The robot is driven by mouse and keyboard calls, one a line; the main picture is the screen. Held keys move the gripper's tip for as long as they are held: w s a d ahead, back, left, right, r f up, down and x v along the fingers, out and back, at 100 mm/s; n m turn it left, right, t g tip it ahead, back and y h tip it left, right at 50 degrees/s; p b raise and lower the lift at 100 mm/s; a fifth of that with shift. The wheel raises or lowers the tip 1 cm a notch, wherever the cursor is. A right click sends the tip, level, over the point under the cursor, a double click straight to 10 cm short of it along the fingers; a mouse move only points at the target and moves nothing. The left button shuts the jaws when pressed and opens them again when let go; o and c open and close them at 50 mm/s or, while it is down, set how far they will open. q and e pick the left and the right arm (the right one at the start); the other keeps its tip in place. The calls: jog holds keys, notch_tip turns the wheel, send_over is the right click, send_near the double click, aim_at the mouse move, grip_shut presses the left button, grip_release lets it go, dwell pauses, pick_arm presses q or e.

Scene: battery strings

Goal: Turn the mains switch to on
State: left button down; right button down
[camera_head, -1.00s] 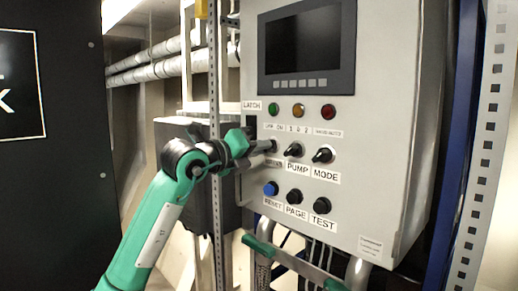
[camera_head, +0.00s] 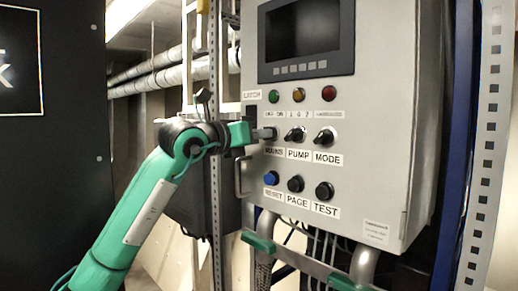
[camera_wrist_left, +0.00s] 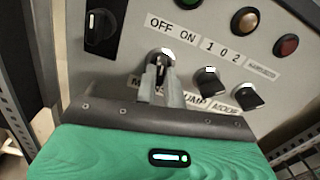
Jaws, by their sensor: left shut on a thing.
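The mains switch (camera_wrist_left: 160,60) is a small dark knob with a bright top, below the OFF and ON marks in the left wrist view. My left gripper (camera_wrist_left: 167,82) has its two grey fingers shut on this knob. In the head view my left gripper (camera_head: 269,134) reaches in from the left, its fingertips at the panel just above the MAINS label (camera_head: 274,151). The fingers hide most of the switch there. Which mark the knob points to is hard to tell. My right gripper is not in view.
The grey panel (camera_head: 400,130) also carries the PUMP knob (camera_head: 295,135), the MODE knob (camera_head: 326,138), lamps, buttons and a dark screen (camera_head: 306,40). A black latch (camera_wrist_left: 100,28) and a handle (camera_head: 240,177) lie near the gripper. A perforated post (camera_head: 215,90) stands behind my arm.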

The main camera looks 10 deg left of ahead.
pick_arm(q)
jog(key=shift+m+b, duration=2.8)
jog(key=shift+m, duration=2.7)
jog(key=c, duration=1.5)
grip_release()
jog(key=shift+a, duration=0.1)
